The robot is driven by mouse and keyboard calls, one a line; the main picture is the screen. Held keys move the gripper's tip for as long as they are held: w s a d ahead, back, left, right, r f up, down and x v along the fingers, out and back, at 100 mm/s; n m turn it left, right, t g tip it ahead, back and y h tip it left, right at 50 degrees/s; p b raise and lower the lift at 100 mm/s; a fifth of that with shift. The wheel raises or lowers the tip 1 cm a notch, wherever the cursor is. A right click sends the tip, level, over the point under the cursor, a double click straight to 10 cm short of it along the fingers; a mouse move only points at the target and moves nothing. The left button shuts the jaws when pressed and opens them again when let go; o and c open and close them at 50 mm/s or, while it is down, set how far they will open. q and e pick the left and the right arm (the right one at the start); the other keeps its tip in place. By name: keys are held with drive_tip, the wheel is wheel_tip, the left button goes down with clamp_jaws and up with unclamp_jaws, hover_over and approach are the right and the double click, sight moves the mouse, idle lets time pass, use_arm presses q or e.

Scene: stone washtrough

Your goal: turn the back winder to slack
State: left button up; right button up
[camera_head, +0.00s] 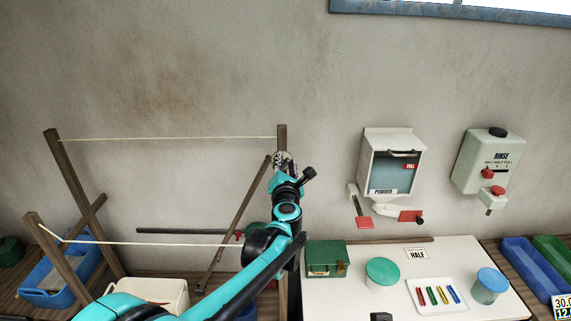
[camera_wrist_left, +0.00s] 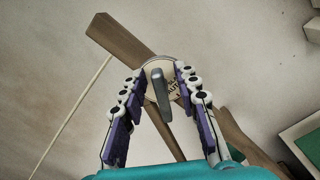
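The back winder (camera_wrist_left: 152,72) is a pale round plate with a grey bar handle (camera_wrist_left: 160,92), mounted on a wooden post (camera_wrist_left: 120,38). Part of a printed word shows to the right of the handle. My left gripper (camera_wrist_left: 158,88) is open, its fingers on either side of the handle with gaps between. In the head view my left gripper (camera_head: 283,160) is at the top of the back right post (camera_head: 282,131) and hides the winder. The back line (camera_head: 170,138) runs fairly straight from that post to the left post (camera_head: 52,136).
A front line (camera_head: 140,242) runs behind my left arm. A powder dispenser (camera_head: 392,165) and a rinse dispenser (camera_head: 488,162) hang on the wall to the right. A green box (camera_head: 326,258) and lidded tubs (camera_head: 382,272) stand on the white board (camera_head: 440,252).

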use_arm(q)
drive_tip(key=s, duration=1.2)
